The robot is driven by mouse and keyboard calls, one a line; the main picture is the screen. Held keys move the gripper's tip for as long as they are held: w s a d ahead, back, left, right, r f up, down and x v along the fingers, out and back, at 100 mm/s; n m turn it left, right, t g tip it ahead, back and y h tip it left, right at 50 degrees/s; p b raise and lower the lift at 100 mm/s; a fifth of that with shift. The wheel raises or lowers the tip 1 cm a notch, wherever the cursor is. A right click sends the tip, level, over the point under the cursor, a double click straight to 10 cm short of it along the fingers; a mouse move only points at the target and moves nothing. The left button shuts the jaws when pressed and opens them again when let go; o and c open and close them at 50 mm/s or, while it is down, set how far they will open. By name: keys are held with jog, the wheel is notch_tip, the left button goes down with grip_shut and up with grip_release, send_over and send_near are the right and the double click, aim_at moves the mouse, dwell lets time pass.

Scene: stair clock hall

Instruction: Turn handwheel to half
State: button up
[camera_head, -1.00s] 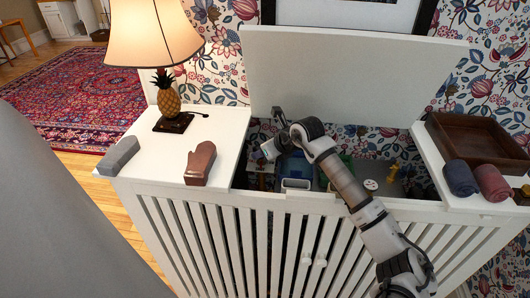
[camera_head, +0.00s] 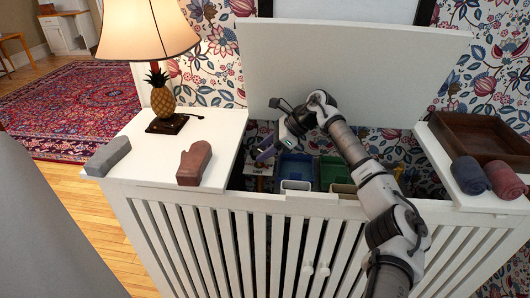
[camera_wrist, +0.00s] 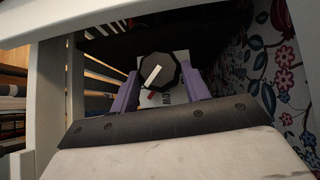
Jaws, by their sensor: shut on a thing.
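The handwheel is a dark, many-sided knob with a white bar mark (camera_wrist: 160,82) in the wrist view. The white bar is tilted, its upper end to the right. My gripper (camera_wrist: 159,74) has its two purple fingers on either side of the knob, shut on it. A pale plate with dark print (camera_wrist: 180,97) shows behind and beside the knob; most of its print is covered. In the head view my gripper (camera_head: 264,152) reaches down into the left part of the open white slatted cabinet (camera_head: 240,202). The handwheel cannot be made out there.
The raised lid (camera_head: 350,65) stands behind my arm. Blue (camera_head: 296,168) and green (camera_head: 333,172) containers are inside, right of my gripper. The left ledge holds a lamp (camera_head: 163,100), brown mitt (camera_head: 194,163) and grey block (camera_head: 108,157). A brown tray (camera_head: 480,135) and rolled cloths (camera_head: 470,175) stand right.

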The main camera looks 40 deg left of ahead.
jog(key=shift+w+n+g, duration=0.1)
jog(key=shift+n+g, duration=0.3)
jog(key=shift+n, duration=0.1)
jog(key=o, duration=1)
